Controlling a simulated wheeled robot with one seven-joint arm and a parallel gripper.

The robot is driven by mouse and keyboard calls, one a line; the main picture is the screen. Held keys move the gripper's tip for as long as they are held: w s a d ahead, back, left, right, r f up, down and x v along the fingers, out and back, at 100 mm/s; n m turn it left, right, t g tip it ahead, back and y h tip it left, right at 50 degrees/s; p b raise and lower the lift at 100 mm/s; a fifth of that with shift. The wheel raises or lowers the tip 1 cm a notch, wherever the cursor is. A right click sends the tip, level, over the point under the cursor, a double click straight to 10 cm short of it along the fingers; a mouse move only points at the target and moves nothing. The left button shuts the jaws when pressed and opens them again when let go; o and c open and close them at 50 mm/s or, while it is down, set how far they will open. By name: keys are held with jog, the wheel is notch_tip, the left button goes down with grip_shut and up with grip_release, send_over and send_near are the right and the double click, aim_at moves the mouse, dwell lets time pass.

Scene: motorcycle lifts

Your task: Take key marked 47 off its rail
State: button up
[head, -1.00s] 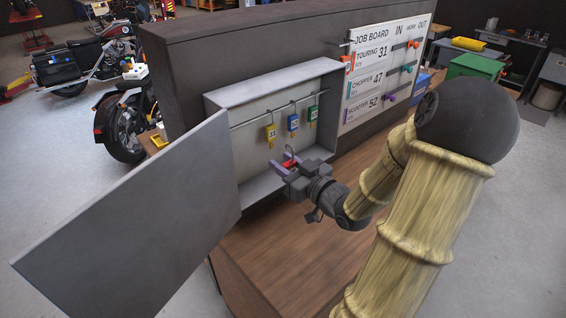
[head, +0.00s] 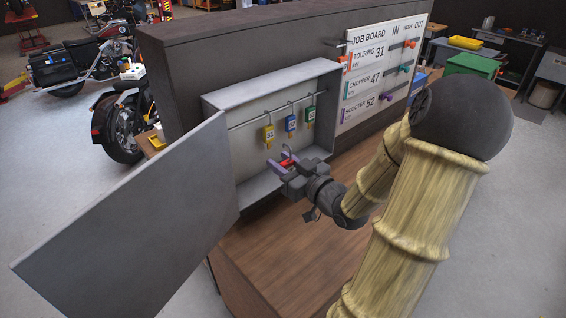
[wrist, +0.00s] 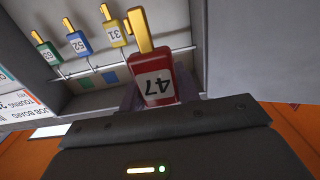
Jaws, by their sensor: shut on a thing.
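The red key tag marked 47 (wrist: 157,85) is between my gripper's fingers in the wrist view, with its yellow key part pointing up in that picture. In the head view, my gripper (head: 284,166) is shut on the red tag (head: 287,161), low in front of the open key cabinet (head: 219,104). The tag is below the rail (head: 245,122) and looks apart from it. Tags marked 31 (head: 268,134), yellow, and 52 (head: 291,124), blue, hang on the rail with a green tag (head: 310,116).
The cabinet door (head: 130,220) stands wide open at the left. A job board (head: 377,70) with coloured pegs is on the panel right of the cabinet. The wooden bench top (head: 275,255) below is clear.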

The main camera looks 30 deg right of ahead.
aim_at(290, 168)
jog(key=shift+s, duration=0.1)
jog(key=shift+s+d+b, duration=0.25)
jog(key=shift+s+b, duration=0.45)
jog(key=shift+b, duration=0.55)
jog(key=shift+s+b, duration=0.6)
jog(key=shift+s, duration=0.05)
jog(key=shift+s+d+f+b, duration=0.1)
jog(key=shift+s+d+b, duration=0.1)
jog(key=shift+s+b, duration=0.55)
jog(key=shift+s+d+b, duration=0.15)
jog(key=shift+s+b, duration=0.5)
jog(key=shift+b, duration=0.1)
jog(key=s+d+b, duration=0.1)
jog(key=s+b, duration=0.2)
jog(key=s, duration=0.3)
